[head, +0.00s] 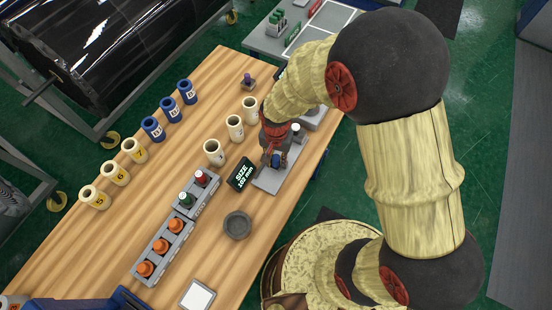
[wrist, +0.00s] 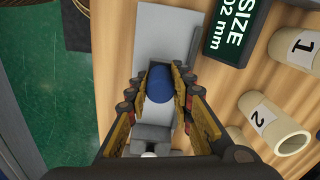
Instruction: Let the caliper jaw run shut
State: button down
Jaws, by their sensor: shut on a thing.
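The caliper is a grey plate (head: 268,183) on the wooden table, with a black readout (head: 241,174) beside it showing "SIZE 102 mm". In the wrist view the plate (wrist: 160,38) runs under my fingers and the readout (wrist: 236,30) is at upper right. A blue rounded piece (wrist: 160,86) stands over the plate. My gripper (wrist: 159,73) is shut on this blue piece, with one finger on each side. In the head view my gripper (head: 275,153) is low over the plate and partly hides the caliper's sliding part.
Cream numbered tubes (head: 214,152) stand in a row close left of the caliper; blue (head: 153,128) and yellow-marked tubes (head: 115,173) stand farther left. A grey rack (head: 163,249) holds orange-topped items. A dark round dish (head: 237,226) lies nearer. Bare table lies between the tube rows.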

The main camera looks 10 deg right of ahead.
jog(key=shift+w, duration=0.1)
jog(key=shift+w+d, duration=0.75)
jog(key=shift+w, duration=0.1)
jog(key=c, duration=1.5)
grip_release()
jog(key=shift+s+a, duration=0.1)
jog(key=shift+c, duration=0.2)
notch_tip(320, 180, up, 12)
